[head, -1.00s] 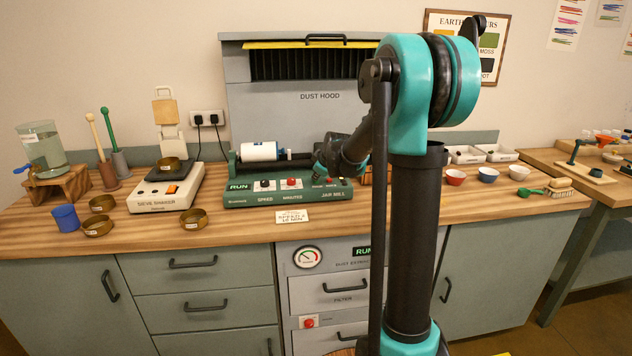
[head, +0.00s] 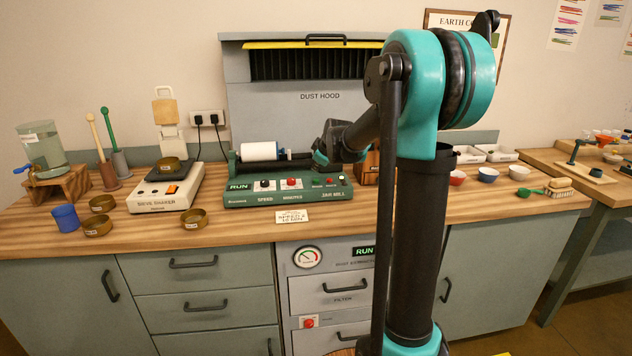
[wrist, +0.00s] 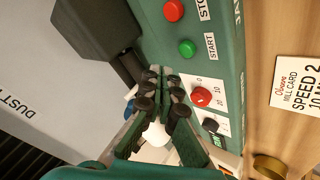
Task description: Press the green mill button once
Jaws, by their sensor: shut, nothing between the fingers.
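The jar mill (head: 288,192) is a green machine on the wooden bench with a white jar (head: 259,151) on top. Its panel display reads RUN. In the wrist view the green START button (wrist: 187,48) lies beside the red STOP button (wrist: 173,10); both are uncovered. A red knob (wrist: 201,96) and a black knob (wrist: 211,125) are farther along. My gripper (wrist: 164,78) is shut and empty. Its fingertips appear beside the START button in the wrist view, with a visible gap. In the head view its fingertips are hidden or too small to make out.
A card (head: 292,216) lies in front of the mill; its wrist-view text includes SPEED 2. The sieve shaker (head: 165,188) stands to the left, with brass sieves (head: 97,226) near it. The dust hood (head: 300,110) rises behind the mill. Small bowls (head: 488,175) sit to the right.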

